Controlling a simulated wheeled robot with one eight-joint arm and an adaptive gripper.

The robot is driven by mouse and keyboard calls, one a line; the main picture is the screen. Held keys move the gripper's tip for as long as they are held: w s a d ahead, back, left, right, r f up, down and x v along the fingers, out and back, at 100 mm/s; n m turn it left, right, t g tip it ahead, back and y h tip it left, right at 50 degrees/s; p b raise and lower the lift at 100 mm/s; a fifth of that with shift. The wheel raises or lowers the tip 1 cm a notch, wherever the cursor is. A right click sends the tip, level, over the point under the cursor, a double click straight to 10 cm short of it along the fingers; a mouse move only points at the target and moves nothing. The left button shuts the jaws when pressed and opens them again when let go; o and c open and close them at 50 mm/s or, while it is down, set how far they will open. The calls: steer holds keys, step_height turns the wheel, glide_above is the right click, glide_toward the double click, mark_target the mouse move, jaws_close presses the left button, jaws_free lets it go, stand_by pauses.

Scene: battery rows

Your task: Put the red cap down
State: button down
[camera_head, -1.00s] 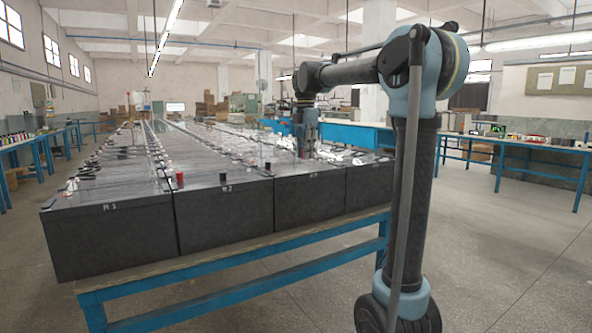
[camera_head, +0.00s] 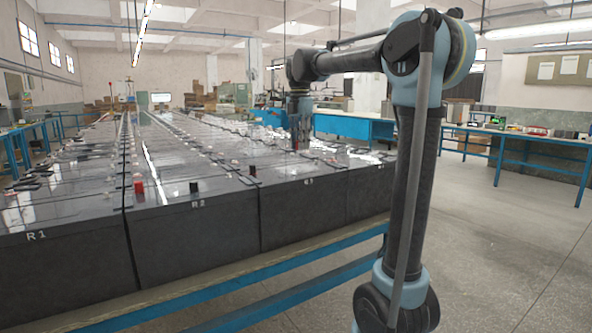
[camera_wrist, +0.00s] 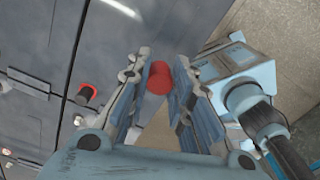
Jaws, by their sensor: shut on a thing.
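The red cap (camera_wrist: 159,78) is held between the two fingertips of my gripper (camera_wrist: 160,72) in the wrist view. In the head view my gripper (camera_head: 299,143) points down over the dark batteries, with a small bit of red at its tip. From these views I cannot tell whether the cap touches a battery top. The dark battery rows (camera_head: 225,217) carry the marks R1, R2 and R3 on their near ends.
Another red cap (camera_head: 139,187) and a black cap (camera_head: 193,187) stand on the near batteries. A red ring with a black piece (camera_wrist: 87,94) lies left of my gripper. The blue table frame (camera_head: 250,290) runs below the batteries. The floor at right is clear.

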mark_target(299, 173)
steer(key=shift+a+f, duration=0.1)
steer(key=shift+f, duration=4.2)
steer(key=shift+s, duration=0.1)
steer(key=c, duration=1.4)
jaws_free()
steer(key=shift+c, duration=0.2)
step_height(299, 173, up, 12)
steer(key=shift+r, duration=0.1)
